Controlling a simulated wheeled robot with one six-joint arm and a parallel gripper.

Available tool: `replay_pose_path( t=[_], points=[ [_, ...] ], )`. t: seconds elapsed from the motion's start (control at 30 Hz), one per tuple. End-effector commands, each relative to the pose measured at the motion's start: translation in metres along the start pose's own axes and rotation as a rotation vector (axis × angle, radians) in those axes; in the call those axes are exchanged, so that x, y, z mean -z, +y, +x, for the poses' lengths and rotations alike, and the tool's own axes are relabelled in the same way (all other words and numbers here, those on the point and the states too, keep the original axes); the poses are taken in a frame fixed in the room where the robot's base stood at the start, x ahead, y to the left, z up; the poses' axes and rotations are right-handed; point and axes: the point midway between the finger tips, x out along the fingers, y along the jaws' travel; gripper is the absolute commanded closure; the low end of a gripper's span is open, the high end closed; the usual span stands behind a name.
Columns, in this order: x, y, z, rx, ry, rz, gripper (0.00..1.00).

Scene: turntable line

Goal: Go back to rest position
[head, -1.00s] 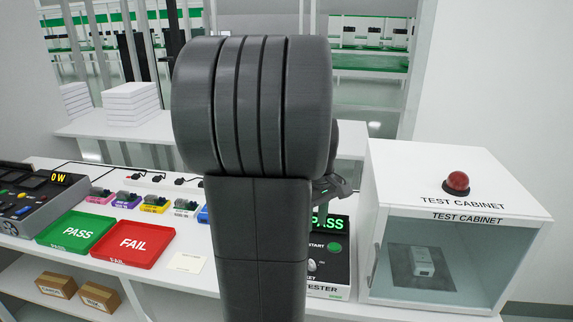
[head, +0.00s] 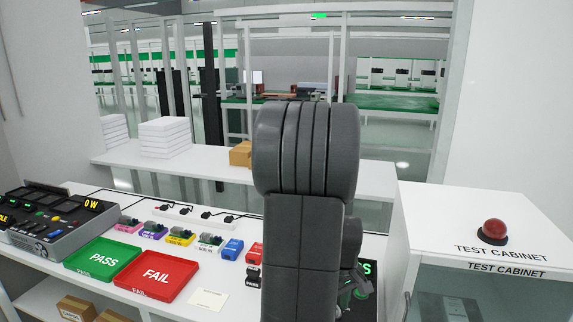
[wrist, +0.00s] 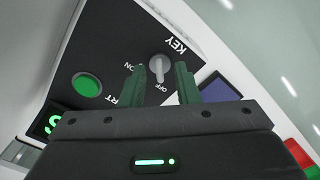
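My gripper (wrist: 161,78) is open in the wrist view, its two dark green fingers apart with nothing held between them. The grey key knob (wrist: 160,68) of the tester (wrist: 115,60) shows just past the fingertips, with ON and OFF marks beside it; contact cannot be told. The green start button (wrist: 87,85) is left of the fingers. In the head view my gripper (head: 357,283) is partly hidden beside my arm, over the tester, whose lit green display (head: 368,268) shows only an edge. My arm stands upright in front of it.
The white test cabinet (head: 480,225) with a red dome (head: 493,231) stands at right, close to my arm. A green PASS tray (head: 104,259), a red FAIL tray (head: 157,276) and small coloured parts lie left on the bench. White stacks (head: 164,138) stand on a shelf behind.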

Motion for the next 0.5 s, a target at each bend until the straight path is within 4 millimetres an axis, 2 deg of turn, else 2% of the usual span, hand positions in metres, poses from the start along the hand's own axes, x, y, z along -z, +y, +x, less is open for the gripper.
replay_pose_path(
  t=[0.3,0.5],
  points=[
    [0.001,0.0,-0.004,-0.001,0.002,-0.006,0.71],
    [0.001,0.001,-0.029,-0.004,0.005,-0.018,0.71]
  ],
)
